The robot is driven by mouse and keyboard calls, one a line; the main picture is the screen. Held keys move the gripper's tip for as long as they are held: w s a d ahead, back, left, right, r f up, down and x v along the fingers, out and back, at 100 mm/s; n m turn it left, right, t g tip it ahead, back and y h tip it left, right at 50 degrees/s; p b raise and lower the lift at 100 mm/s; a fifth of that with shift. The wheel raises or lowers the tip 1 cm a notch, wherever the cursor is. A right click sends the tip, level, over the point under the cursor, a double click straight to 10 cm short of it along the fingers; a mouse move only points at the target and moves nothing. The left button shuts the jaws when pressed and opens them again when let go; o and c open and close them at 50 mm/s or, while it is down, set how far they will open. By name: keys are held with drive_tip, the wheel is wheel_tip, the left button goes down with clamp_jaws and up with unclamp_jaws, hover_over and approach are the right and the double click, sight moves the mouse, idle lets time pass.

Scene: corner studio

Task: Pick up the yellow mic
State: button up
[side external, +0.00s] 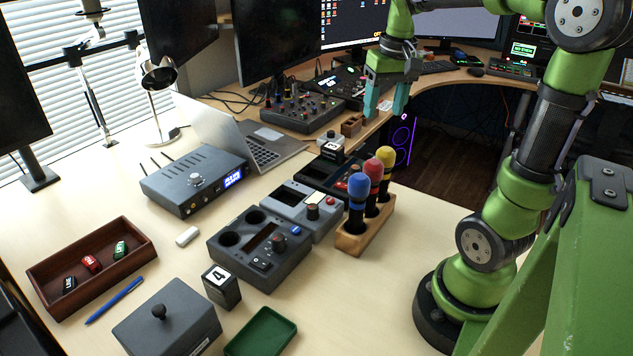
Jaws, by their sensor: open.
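The yellow mic (386,157) stands upright in a wooden holder (349,243), at the far end of a row. A red mic (373,168) stands beside it, and a blue mic (357,187) is nearest the camera. The lower part of the yellow mic is partly hidden by the red mic. My gripper (384,110) is open and empty, with teal fingers pointing down. In the picture it is above the yellow mic and apart from it.
Grey consoles (260,249) stand left of the holder. A laptop (250,145), a blue-display box (194,181) and a mixer (303,107) are farther back. A wooden tray (92,268) and a green tray (262,333) are nearer. Bare table lies in front of the holder.

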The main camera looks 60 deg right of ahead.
drive_tip(key=shift+n+g, duration=0.3)
drive_tip(key=shift+g, duration=0.4)
drive_tip(key=f, duration=1)
drive_tip(key=s+d+f, duration=0.1)
drive_tip(key=f, duration=0.3)
drive_tip(key=shift+f, duration=0.4)
drive_tip(key=shift+c, duration=0.2)
